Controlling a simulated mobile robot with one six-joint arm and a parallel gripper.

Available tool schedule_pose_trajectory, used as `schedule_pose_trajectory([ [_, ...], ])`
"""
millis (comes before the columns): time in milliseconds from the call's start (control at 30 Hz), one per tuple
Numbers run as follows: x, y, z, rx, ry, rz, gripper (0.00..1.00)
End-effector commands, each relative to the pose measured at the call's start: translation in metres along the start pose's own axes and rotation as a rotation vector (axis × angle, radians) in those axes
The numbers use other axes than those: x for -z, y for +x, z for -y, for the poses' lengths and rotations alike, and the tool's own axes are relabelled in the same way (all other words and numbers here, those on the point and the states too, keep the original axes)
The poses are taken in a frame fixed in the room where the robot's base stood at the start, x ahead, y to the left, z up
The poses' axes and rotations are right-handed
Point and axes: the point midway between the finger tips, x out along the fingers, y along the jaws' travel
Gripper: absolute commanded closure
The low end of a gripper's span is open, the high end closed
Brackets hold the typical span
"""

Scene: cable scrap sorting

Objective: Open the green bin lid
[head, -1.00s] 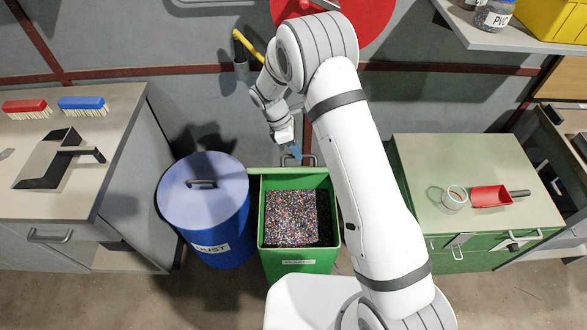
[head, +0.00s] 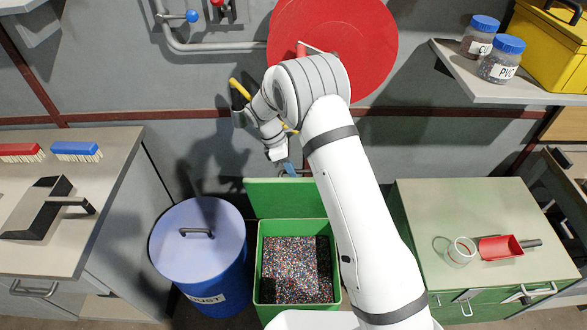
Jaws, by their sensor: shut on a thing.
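The green bin (head: 262,290) stands between the blue drum and the green cabinet, full of multicoloured granules (head: 297,265). Its green lid (head: 275,199) is raised off the mouth and stands up behind the bin's back edge, leaving the granules uncovered. A metal handle (head: 304,173) shows at the lid's top edge. My gripper (head: 289,170), with bluish fingertips, is at that edge, shut on the lid handle. My arm hides the right part of the lid and some of the bin's right side; the fingers are small in view.
A blue drum (head: 222,275) with a shut lid stands close on the left. A grey workbench (head: 100,200) holds two brushes. A shelf (head: 500,91) with jars is at upper right.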

Motion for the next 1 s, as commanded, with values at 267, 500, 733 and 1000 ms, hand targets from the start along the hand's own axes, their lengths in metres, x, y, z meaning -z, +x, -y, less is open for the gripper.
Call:
schedule_pose_trajectory([
  [267, 0.000, 0.001, -0.001, -0.001, 0.006, -0.009, 0.78],
  [500, -0.003, 0.001, -0.002, 0.001, 0.010, -0.007, 0.66],
  [733, -0.004, -0.005, -0.002, 0.000, 0.011, -0.007, 0.66],
  [1000, -0.003, -0.048, -0.003, -0.003, 0.010, -0.007, 0.66],
])
